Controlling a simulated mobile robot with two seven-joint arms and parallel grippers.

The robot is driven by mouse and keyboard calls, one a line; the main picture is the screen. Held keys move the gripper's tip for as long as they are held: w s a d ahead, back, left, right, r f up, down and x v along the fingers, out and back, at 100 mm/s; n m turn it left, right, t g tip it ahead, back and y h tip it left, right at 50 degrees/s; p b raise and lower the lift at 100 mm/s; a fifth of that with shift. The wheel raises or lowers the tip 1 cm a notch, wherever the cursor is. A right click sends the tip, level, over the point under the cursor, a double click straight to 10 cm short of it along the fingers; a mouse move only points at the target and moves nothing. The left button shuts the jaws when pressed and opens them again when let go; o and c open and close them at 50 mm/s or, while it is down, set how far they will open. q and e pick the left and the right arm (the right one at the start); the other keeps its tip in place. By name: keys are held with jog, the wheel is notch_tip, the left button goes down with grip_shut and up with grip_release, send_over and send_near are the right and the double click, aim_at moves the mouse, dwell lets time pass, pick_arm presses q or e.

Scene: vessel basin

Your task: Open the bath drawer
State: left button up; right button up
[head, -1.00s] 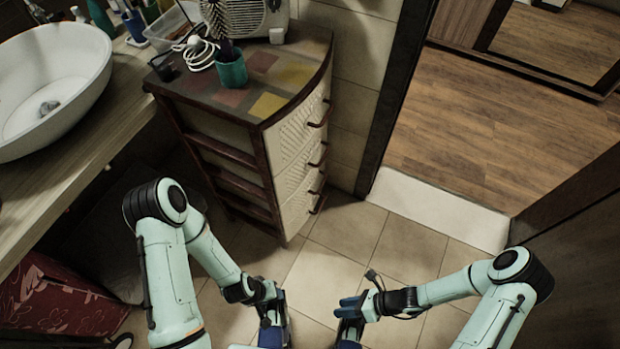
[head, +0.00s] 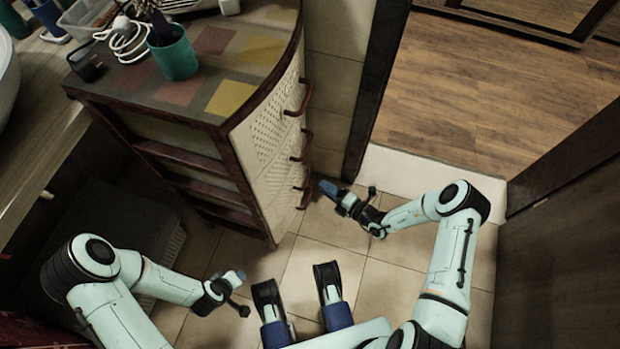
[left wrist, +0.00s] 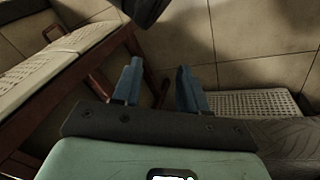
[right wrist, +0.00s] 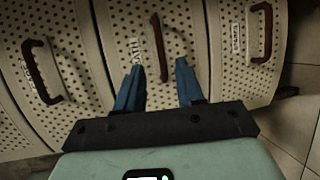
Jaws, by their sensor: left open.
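The drawer cabinet (head: 265,165) has a pale, perforated curved front. Its three drawers bear dark red-brown handles (head: 303,147) and look shut. My right gripper (head: 328,187) is open and empty close to the front. In the right wrist view, the gripper (right wrist: 158,72) faces the middle handle (right wrist: 160,48), which appears just beyond and between the fingertips. My left gripper (head: 238,277) is open and empty, low at the cabinet's left side.
A teal cup (head: 173,55), a black holder (head: 86,64) and a white cable (head: 127,42) are on the cabinet top. A dark door panel (head: 570,230) stands at the right. A white threshold (head: 400,170) and tiled floor (head: 330,240) lie beside the cabinet.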

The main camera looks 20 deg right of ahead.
pick_arm(q)
jog(key=shift+g, duration=0.5)
jog(key=shift+s+a+f+b, duration=0.25)
jog(key=shift+s+f+b, duration=0.2)
jog(key=shift+s+f, duration=0.35)
jog(key=shift+s+a+f+b, duration=0.2)
jog(key=shift+s+f+b, duration=0.25)
jog(key=shift+f, duration=0.5)
pick_arm(e)
jog(key=x, duration=0.7)
jog(key=shift+w+a, duration=0.2)
grip_shut()
